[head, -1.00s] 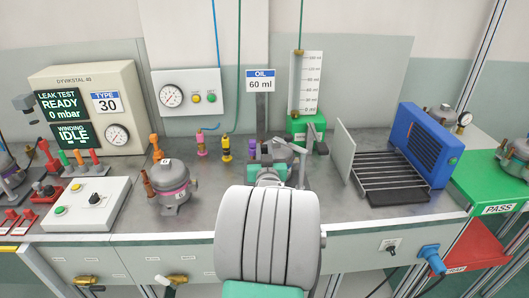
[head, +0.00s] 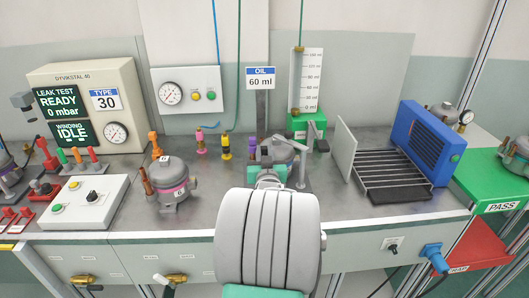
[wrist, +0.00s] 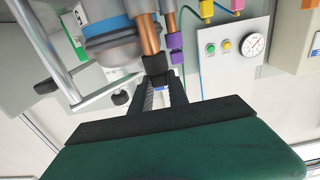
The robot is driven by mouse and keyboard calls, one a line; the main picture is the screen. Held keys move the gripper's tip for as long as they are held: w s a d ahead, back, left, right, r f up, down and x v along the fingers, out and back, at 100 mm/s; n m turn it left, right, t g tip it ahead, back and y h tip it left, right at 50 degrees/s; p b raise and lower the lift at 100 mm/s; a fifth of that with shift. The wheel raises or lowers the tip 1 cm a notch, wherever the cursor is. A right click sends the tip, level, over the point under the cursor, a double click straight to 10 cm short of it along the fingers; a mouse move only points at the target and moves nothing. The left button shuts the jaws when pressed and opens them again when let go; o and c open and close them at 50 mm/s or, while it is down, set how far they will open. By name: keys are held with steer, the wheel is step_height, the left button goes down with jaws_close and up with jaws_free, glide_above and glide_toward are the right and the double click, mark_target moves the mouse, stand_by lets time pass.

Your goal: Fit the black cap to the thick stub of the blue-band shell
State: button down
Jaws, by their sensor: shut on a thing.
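The blue-band shell (wrist: 112,30) shows in the upper left of the wrist view, with a blue band round its grey body. In the head view the shell (head: 284,150) is partly hidden behind my arm. Its thick copper stub (wrist: 148,36) points towards my gripper (wrist: 163,88). My gripper is shut on the black cap (wrist: 156,64). The cap is in line with the stub and looks to meet its end; how far it sits on cannot be told. A thinner copper stub beside it carries a purple cap (wrist: 175,45).
A metal bar frame (wrist: 45,50) with black knobs stands close beside the shell. A pink-band shell (head: 172,187) stands to the left on the bench. Pink and yellow fittings (head: 226,147) stand behind. A wire rack (head: 395,175) and blue fan box (head: 430,145) are at right.

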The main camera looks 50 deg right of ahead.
steer(key=shift+f, duration=0.3)
steer(key=shift+f+b, duration=0.15)
steer(key=shift+b, duration=0.2)
steer(key=shift+b, duration=0.4)
stand_by(0.5)
steer(key=c, duration=1.2)
jaws_free()
steer(key=b+v, duration=0.1)
steer(key=v, duration=0.6)
steer(key=shift+s+a, duration=0.25)
steer(key=shift+a, duration=0.05)
